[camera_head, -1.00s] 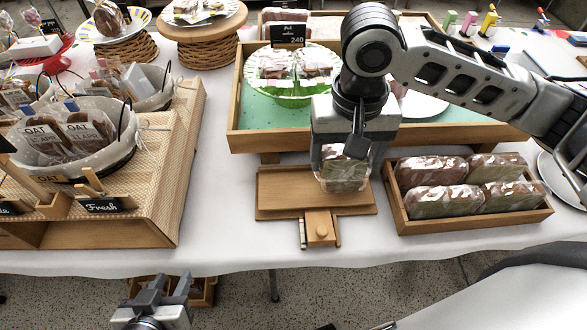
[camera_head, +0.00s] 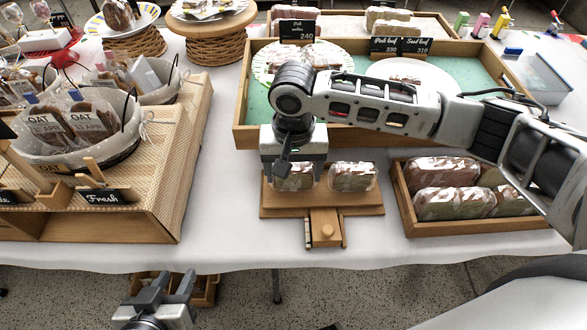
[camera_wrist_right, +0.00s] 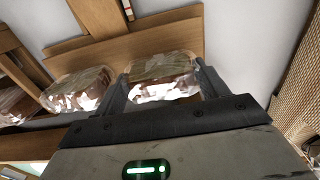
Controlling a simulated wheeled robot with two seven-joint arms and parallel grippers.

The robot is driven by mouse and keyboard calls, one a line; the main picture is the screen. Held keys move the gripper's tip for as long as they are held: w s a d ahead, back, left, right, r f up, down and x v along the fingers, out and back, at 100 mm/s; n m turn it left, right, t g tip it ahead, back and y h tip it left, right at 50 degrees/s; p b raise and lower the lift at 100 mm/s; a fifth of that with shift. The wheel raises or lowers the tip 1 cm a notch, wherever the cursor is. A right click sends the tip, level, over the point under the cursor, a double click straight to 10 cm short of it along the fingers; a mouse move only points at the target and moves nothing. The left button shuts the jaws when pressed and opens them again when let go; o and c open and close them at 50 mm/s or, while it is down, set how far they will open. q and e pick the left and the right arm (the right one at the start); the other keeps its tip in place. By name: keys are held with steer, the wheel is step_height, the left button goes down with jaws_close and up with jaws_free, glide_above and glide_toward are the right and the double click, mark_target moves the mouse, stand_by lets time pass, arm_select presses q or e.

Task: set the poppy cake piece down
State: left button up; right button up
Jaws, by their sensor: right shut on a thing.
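The poppy cake piece (camera_head: 293,178), a clear-wrapped block, is between the fingers of my right gripper (camera_head: 292,172), over the left part of the wooden board (camera_head: 350,203). In the right wrist view the cake piece (camera_wrist_right: 163,72) sits between the two fingers (camera_wrist_right: 162,88), with the board (camera_wrist_right: 128,45) behind it. I cannot tell whether its underside touches the board. A second wrapped piece (camera_head: 352,177) is on the board's right part, a small gap away; it also shows in the right wrist view (camera_wrist_right: 78,88). My left gripper (camera_head: 170,287) is open and empty, low in front of the table.
A wooden tray (camera_head: 480,229) of several wrapped pieces stands right of the board. A large green-lined tray (camera_head: 245,125) with plates is behind it. A woven stand (camera_head: 185,165) with baskets is at left. White cloth is clear between stand and board.

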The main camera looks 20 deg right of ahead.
mark_target(294, 169)
arm_select(q)
steer(key=shift+r, duration=0.1)
arm_select(e)
steer(key=shift+o, duration=1.2)
steer(key=shift+f, duration=0.1)
steer(key=o, duration=0.4)
arm_select(q)
steer(key=shift+s+a+r+p, duration=0.1)
steer(key=shift+s+a+p, duration=0.05)
steer(key=shift+p, duration=0.6)
arm_select(e)
step_height(294, 169, up, 12)
steer(key=shift+r, duration=0.2)
